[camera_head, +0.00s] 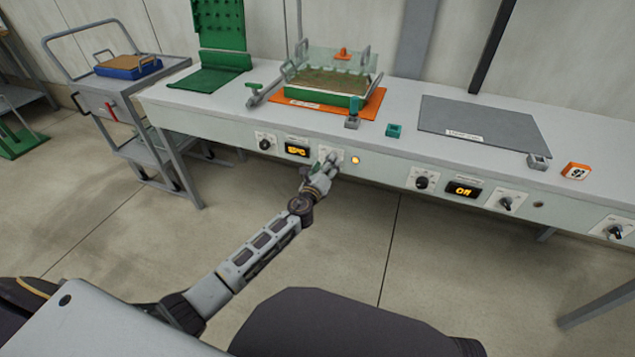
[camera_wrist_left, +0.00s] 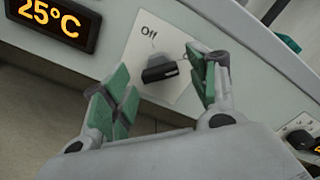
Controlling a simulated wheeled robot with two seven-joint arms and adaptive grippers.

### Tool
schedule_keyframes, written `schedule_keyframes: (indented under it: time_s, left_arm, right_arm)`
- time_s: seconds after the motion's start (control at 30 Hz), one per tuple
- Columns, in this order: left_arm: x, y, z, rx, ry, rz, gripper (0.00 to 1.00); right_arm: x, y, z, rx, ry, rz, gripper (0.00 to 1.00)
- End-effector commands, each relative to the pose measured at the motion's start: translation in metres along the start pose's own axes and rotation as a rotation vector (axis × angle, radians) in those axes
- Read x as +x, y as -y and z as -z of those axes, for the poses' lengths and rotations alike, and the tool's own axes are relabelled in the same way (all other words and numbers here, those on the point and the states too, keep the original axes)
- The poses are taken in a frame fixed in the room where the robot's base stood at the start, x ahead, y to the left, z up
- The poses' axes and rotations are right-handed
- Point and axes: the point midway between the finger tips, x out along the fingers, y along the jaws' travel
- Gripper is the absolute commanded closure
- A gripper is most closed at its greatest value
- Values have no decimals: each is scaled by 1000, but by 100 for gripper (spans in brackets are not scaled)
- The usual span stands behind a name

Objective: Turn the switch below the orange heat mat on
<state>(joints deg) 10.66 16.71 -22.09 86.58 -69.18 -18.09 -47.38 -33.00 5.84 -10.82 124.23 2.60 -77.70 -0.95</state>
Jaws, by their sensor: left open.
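The orange heat mat (camera_head: 374,104) lies on the bench top with a green tray (camera_head: 318,94) on it. Below it on the front panel is a white switch plate (camera_wrist_left: 178,33) marked "Off", with a black rotary knob (camera_wrist_left: 158,74). In the wrist view the knob's bar lies roughly crosswise. My left gripper (camera_head: 325,166) is at this switch and hides most of it in the head view. In the wrist view its green-padded fingers (camera_wrist_left: 160,92) are open, one on each side of the knob; contact cannot be told. My right gripper is not in view.
A lit display (camera_head: 297,150) left of the switch reads 25°C in the wrist view. An amber lamp (camera_head: 355,160) glows to its right. Further right are a grey mat (camera_head: 480,121), a display reading Off (camera_head: 464,190) and another switch (camera_head: 506,202). A cart (camera_head: 118,96) stands left.

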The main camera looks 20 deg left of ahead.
Motion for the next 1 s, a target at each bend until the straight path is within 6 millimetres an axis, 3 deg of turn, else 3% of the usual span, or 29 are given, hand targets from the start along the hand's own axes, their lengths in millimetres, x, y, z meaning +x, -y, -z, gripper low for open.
schedule_keyframes:
  time_s: [1.0]
  left_arm:
    - [-90,-1,1,1,-2,-1,41]
  right_arm:
    - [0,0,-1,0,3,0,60]
